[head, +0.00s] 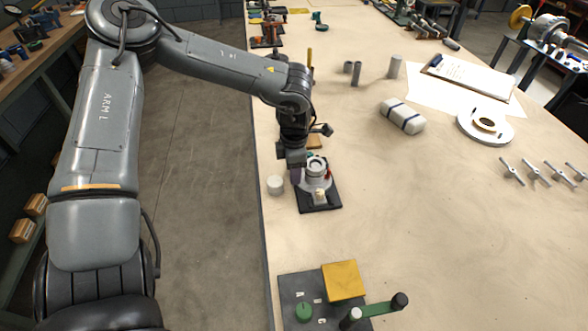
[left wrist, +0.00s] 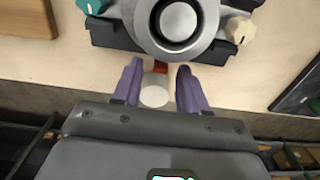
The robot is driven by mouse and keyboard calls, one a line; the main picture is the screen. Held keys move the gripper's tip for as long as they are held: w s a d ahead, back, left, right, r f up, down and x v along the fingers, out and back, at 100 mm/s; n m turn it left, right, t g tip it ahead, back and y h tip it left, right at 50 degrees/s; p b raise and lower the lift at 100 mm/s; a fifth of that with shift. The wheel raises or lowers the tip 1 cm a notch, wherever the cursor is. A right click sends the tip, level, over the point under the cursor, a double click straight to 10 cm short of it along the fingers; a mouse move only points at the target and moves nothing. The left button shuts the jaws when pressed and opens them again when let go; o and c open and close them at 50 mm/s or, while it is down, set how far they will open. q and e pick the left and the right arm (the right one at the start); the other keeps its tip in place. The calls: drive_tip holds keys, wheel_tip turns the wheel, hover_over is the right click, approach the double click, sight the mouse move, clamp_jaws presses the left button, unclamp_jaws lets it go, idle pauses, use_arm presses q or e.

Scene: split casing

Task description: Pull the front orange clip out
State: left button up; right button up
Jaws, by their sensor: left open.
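The grey round casing (head: 316,168) sits on a black base (head: 319,199) near the table's left edge. In the left wrist view the casing (left wrist: 176,22) fills the top middle. A small red-orange clip (left wrist: 160,67) shows at its edge facing my left gripper. Another red piece (head: 328,175) shows on the casing's right side in the head view. My left gripper (left wrist: 160,84) is open, its purple fingers either side of the line to the near clip, apparently not gripping it. In the head view the left gripper (head: 297,172) is beside the casing's left side. My right gripper is out of view.
A white cylinder (head: 275,185) stands left of the base, near the table edge. A teal knob (left wrist: 90,5) and cream knob (left wrist: 242,30) flank the casing. A dark board with a yellow block (head: 343,280) lies nearer.

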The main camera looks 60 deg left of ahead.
use_arm(q)
wheel_tip(320, 180, up, 11)
drive_tip(key=p, duration=0.3)
drive_tip(key=shift+f, duration=0.15)
idle(0.4)
